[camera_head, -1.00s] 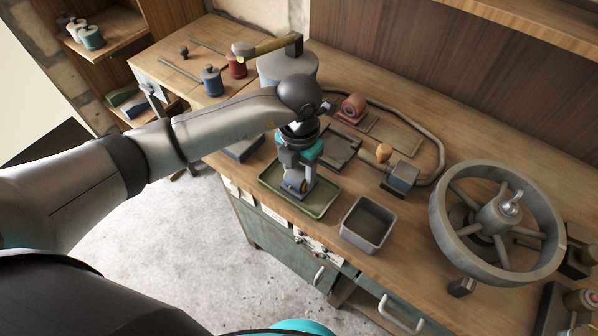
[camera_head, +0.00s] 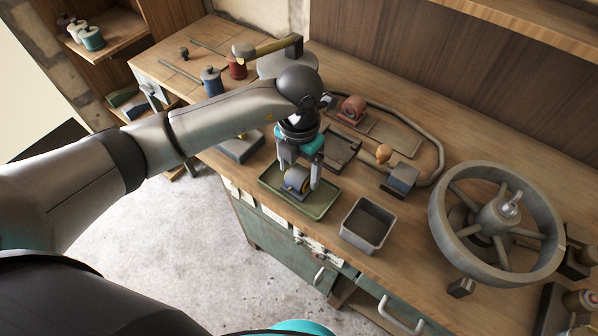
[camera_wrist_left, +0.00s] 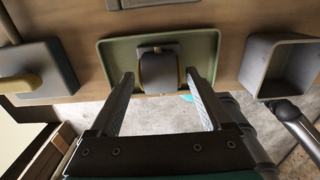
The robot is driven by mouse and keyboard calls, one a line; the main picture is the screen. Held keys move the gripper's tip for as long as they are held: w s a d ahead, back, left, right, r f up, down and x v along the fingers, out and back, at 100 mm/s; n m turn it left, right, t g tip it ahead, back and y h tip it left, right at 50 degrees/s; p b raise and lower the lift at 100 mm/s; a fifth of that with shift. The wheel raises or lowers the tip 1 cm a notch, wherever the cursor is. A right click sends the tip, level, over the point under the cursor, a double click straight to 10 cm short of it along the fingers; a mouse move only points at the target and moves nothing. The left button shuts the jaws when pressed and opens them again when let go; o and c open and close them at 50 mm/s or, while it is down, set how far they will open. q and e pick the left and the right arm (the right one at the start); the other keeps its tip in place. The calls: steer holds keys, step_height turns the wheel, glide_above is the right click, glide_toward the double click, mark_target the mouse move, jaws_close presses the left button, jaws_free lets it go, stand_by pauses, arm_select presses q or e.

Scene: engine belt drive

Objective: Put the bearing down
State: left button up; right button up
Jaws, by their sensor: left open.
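The bearing (camera_head: 295,181), a dark round part with a yellowish band, rests in the green tray (camera_head: 323,208) on the workbench. In the left wrist view the bearing (camera_wrist_left: 158,72) sits near the middle of the tray (camera_wrist_left: 208,50). My left gripper (camera_head: 299,172) is open, with its fingers spread on either side of the bearing and apart from it. In the wrist view the open fingertips (camera_wrist_left: 160,77) frame the bearing with gaps. My right gripper is not in view.
An empty grey bin (camera_head: 366,226) stands right of the tray. A large spoked wheel (camera_head: 497,222) stands farther right. A grey block (camera_head: 241,149) lies left of the tray.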

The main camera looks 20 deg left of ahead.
mark_target(300, 172)
arm_select(q)
step_height(300, 172, up, 10)
steer(key=shift+r+p, duration=0.2)
steer(key=shift+p, duration=0.1)
stand_by(0.4)
